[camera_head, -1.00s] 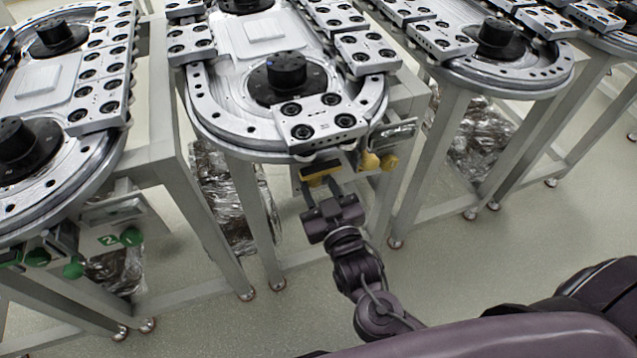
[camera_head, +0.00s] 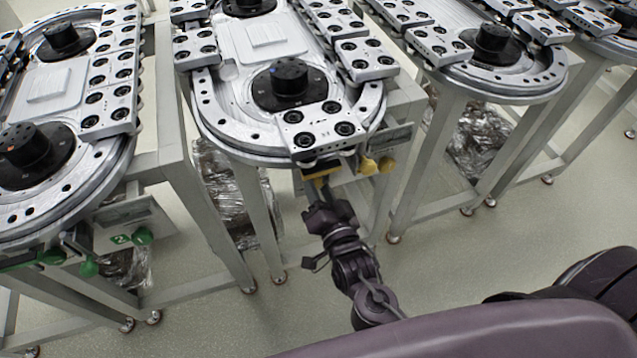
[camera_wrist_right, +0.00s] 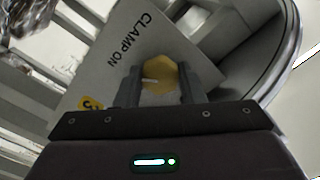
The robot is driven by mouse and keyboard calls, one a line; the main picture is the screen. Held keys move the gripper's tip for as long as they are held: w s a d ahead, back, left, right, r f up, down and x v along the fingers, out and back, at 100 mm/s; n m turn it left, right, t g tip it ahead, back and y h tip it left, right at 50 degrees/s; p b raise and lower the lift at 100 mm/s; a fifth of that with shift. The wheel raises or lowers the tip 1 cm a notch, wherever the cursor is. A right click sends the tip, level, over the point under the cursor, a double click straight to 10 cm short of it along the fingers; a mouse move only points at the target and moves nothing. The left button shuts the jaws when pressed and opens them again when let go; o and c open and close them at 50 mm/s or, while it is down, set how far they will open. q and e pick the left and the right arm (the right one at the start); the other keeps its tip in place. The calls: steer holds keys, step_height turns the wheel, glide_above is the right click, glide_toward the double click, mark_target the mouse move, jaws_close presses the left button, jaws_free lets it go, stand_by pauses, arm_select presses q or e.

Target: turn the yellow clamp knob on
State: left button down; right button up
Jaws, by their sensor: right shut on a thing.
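The yellow clamp knob (camera_wrist_right: 160,77) sits between the two fingers of my right gripper (camera_wrist_right: 157,88) in the right wrist view. The gripper is shut on it, with a finger on each side. A pale mark shows on the knob's face. Behind it is a grey plate (camera_wrist_right: 118,62) lettered "CLAMP ON". In the head view my right gripper (camera_head: 319,186) reaches up under the front edge of the middle ring track, at a yellow part (camera_head: 322,169). The fingertips are small and partly hidden there. My left gripper is not in view.
The middle ring track (camera_head: 232,138) overhangs the gripper, with a carriage (camera_head: 320,127) on its front curve. Other yellow parts (camera_head: 377,165) are close on the right. Table legs (camera_head: 254,215) stand on both sides. Open floor (camera_head: 480,265) lies at the right front.

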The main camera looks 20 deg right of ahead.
steer(key=m+p, duration=0.1)
steer(key=m, duration=0.3)
steer(key=shift+r, duration=0.15)
steer(key=shift+m+p, duration=0.35)
steer(key=shift+m, duration=0.15)
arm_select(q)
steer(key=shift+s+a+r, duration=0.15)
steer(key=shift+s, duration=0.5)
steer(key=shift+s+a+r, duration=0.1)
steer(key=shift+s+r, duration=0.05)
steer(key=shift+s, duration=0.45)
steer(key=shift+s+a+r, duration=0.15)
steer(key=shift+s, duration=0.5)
arm_select(e)
steer(key=shift+m, duration=0.8)
arm_select(q)
steer(key=shift+p, duration=0.3)
arm_select(e)
steer(key=o, duration=1)
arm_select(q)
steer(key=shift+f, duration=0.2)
arm_select(e)
steer(key=shift+s+d, duration=0.1)
steer(key=shift+s, duration=3.8)
